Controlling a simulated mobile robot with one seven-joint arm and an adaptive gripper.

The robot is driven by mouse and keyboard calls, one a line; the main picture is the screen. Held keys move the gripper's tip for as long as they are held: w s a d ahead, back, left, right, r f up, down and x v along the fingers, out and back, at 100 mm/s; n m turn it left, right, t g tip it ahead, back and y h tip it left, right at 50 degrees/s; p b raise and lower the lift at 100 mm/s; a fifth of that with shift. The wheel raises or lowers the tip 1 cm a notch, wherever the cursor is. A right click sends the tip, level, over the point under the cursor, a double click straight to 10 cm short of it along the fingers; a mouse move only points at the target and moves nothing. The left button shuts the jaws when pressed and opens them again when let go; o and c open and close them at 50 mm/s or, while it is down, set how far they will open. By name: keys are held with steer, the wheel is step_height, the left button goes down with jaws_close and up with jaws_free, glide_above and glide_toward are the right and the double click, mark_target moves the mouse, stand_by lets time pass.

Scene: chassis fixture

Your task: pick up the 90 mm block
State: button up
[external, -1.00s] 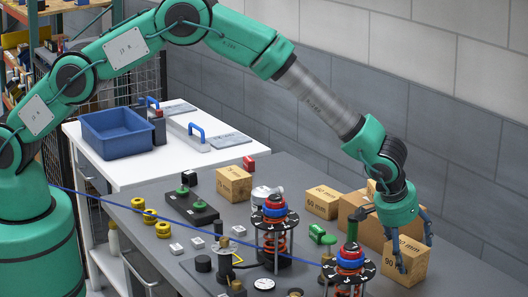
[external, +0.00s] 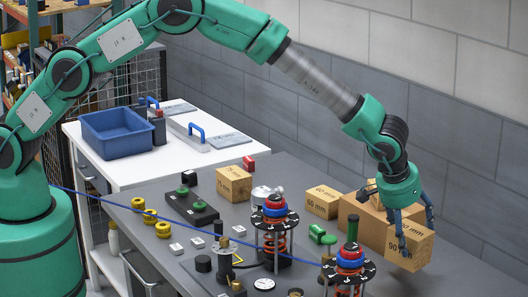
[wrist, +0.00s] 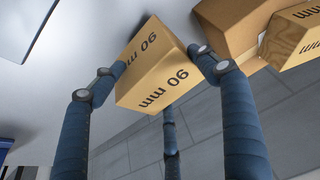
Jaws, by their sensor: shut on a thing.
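The 90 mm block (external: 408,248) is a tan cardboard-like cube with dark "90 mm" lettering, at the right of the grey table in the external view. My gripper (external: 413,230) reaches down over it with blue fingers against its sides. In the wrist view the block (wrist: 157,70) sits tilted between the fingers of my gripper (wrist: 160,75), which is shut on it. It appears lifted slightly above the table in the external view. A third finger shows behind the block in the wrist view.
A larger brown box (external: 352,219) stands just left of the held block. A 60 mm block (external: 322,203) and a 75 mm block (external: 234,184) stand farther left. A spring fixture with red and blue rings (external: 349,262) stands at the front. A grey wall (external: 460,140) rises behind the table.

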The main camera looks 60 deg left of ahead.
steer(key=shift+r, duration=2.7)
